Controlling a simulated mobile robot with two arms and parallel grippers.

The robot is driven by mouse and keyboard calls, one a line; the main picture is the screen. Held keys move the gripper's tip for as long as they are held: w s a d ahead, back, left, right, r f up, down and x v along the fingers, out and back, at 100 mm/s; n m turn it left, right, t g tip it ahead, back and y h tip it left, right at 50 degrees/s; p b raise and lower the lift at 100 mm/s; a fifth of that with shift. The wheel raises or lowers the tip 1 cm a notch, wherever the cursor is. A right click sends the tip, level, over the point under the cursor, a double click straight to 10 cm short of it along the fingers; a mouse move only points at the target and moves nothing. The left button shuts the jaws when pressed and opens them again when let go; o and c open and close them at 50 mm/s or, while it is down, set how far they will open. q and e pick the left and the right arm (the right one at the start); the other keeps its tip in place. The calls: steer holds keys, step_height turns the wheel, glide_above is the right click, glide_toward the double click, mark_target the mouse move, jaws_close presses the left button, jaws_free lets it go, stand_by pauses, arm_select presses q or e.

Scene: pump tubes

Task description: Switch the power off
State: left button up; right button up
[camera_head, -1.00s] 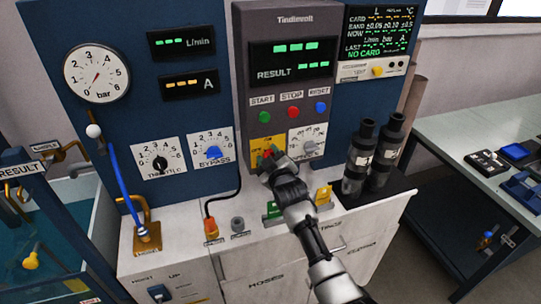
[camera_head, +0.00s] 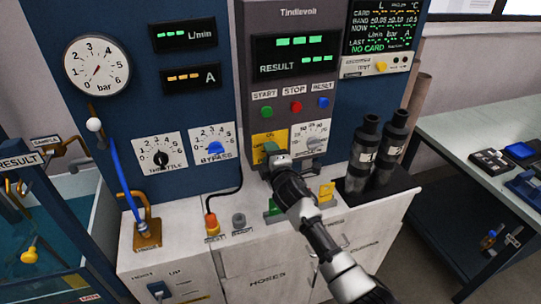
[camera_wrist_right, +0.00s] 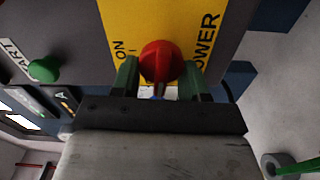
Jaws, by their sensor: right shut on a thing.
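The red power knob (camera_wrist_right: 160,62) sits on a yellow plate marked ON and POWER (camera_wrist_right: 204,14) in the right wrist view. My right gripper (camera_wrist_right: 158,86) is shut on the knob, with one green finger on each side of it. In the head view the yellow plate (camera_head: 257,140) shows below the START button, behind my right gripper (camera_head: 272,150), which hides the knob there. I cannot tell the knob's exact angle against its marks. My left gripper is not in view.
The green START button (camera_head: 266,112), red STOP button (camera_head: 296,107) and blue RESET button (camera_head: 323,102) are just above. Two black cylinders (camera_head: 363,150) stand further right. The displays are lit.

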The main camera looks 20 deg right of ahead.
steer(key=shift+n, duration=0.6)
steer(key=o, duration=0.9)
steer(key=shift+s+f, duration=0.1)
steer(key=s+b, duration=0.1)
steer(key=s, duration=0.9)
steer(key=shift+s+d, duration=0.15)
steer(key=shift+s, duration=0.15)
